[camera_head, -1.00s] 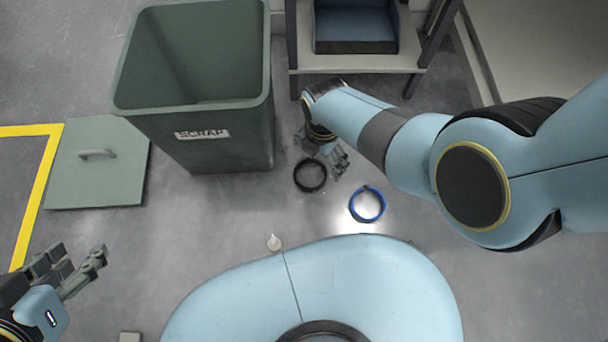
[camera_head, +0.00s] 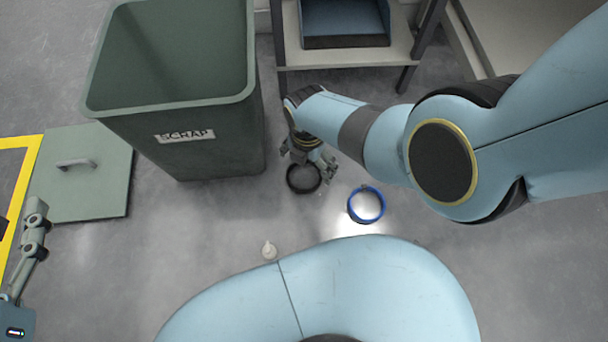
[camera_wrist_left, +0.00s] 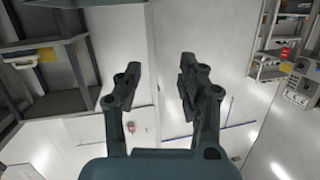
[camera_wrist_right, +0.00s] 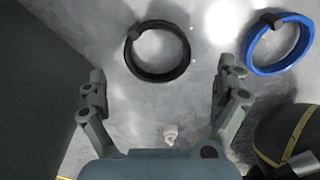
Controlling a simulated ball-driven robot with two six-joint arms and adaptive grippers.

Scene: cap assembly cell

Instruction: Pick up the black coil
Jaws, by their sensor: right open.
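The black coil (camera_head: 303,190) lies flat on the grey floor, to the right of the scrap bin. In the right wrist view the black coil (camera_wrist_right: 133,62) lies a little beyond and between the fingers, not between the pads. My right gripper (camera_head: 316,172) is open and empty, close above the far edge of the coil; it also shows in the right wrist view (camera_wrist_right: 160,95). My left gripper (camera_wrist_left: 158,85) is open and empty, pointing at shelves and walls. In the head view part of it shows at the left edge.
A blue coil (camera_head: 366,204) lies right of the black one. A green bin labelled SCRAP (camera_head: 190,150) stands to the left, its lid (camera_head: 105,195) on the floor. A small pale object (camera_head: 269,250) lies nearer me. A shelf stand (camera_head: 350,57) is behind.

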